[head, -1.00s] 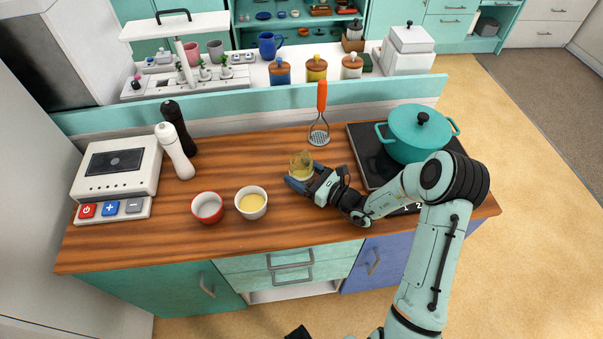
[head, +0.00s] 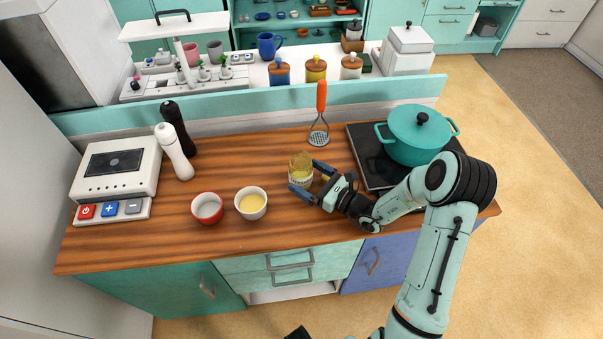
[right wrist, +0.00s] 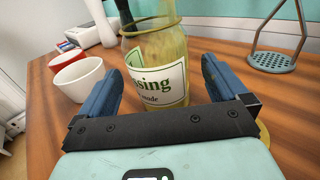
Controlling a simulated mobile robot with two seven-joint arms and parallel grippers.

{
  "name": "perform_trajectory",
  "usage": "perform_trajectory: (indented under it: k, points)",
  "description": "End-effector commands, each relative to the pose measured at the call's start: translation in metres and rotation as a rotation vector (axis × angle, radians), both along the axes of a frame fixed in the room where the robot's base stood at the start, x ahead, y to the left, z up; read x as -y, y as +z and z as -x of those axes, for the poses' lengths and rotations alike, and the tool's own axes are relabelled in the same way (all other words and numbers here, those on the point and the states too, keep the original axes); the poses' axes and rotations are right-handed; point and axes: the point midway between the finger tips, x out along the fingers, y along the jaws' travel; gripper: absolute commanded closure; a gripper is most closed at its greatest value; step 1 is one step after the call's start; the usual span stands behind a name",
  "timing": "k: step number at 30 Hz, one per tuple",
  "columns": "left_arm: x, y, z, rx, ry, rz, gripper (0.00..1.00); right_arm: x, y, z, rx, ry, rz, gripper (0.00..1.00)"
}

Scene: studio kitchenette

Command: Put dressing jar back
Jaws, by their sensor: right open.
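The dressing jar (head: 300,173) is a glass jar with yellowish contents and a white label, upright on the wooden counter. In the right wrist view the jar (right wrist: 157,75) stands just ahead of and between the fingers, its label partly reading "sing"; its rim looks uncovered. My right gripper (head: 306,176) is open around the jar's near side, one finger left and one right; it also shows in the right wrist view (right wrist: 160,85). A gap shows between each finger and the glass.
A white bowl with yellow contents (head: 251,204) and a red bowl (head: 207,208) stand left of the jar. A masher (head: 319,125) is behind it. A teal pot (head: 417,138) sits on the hob at right. A yellow round edge (right wrist: 264,136) shows beside my right gripper.

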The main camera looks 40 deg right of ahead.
Motion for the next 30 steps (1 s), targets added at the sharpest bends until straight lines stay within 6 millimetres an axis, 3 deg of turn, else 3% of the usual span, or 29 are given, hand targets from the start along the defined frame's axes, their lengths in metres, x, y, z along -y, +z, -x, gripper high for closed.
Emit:
perform_trajectory:
  k: [6, 12, 18, 30]
  points:
    - [0.000, -0.002, 0.001, -0.001, 0.000, 0.000, 0.00, 0.015, 0.000, 0.048, -0.003, -0.004, 0.001, 0.00]
    - [0.000, -0.004, 0.001, -0.002, 0.000, 0.001, 0.00, 0.023, 0.000, 0.078, -0.001, -0.001, 0.001, 0.00]
    - [0.000, -0.004, 0.001, -0.002, 0.000, 0.000, 0.00, 0.026, 0.000, 0.089, 0.001, 0.001, 0.000, 0.00]
    - [0.000, -0.004, 0.001, -0.002, 0.000, 0.001, 0.00, 0.026, 0.000, 0.089, 0.001, 0.001, 0.000, 0.00]
